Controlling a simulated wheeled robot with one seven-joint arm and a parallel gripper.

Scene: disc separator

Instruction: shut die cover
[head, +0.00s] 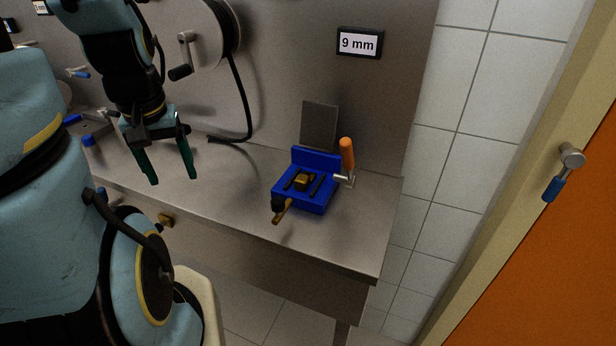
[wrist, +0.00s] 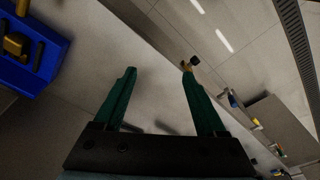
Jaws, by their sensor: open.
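A blue die unit (head: 306,203) sits on the steel bench, with a brass block (head: 302,181) and dark slots on its top. A blue panel (head: 316,159) stands upright along its back edge; it looks like the cover standing open, though I cannot be sure. An orange handle (head: 347,153) rises at its right side. A brass lever with a black part (head: 282,209) sticks out at the front. My gripper (head: 172,180) is open and empty, above the bench left of the unit. In the wrist view, the unit (wrist: 28,62) is partly cut off at upper left, apart from my fingers (wrist: 159,74).
A grey plate (head: 319,125) stands behind the unit, below a "9 mm" sign (head: 359,43). A reel (head: 212,38) with a crank and hanging black cable (head: 241,95) is on the back panel. Bare bench (head: 235,180) lies between gripper and unit. An orange door (head: 560,270) is at right.

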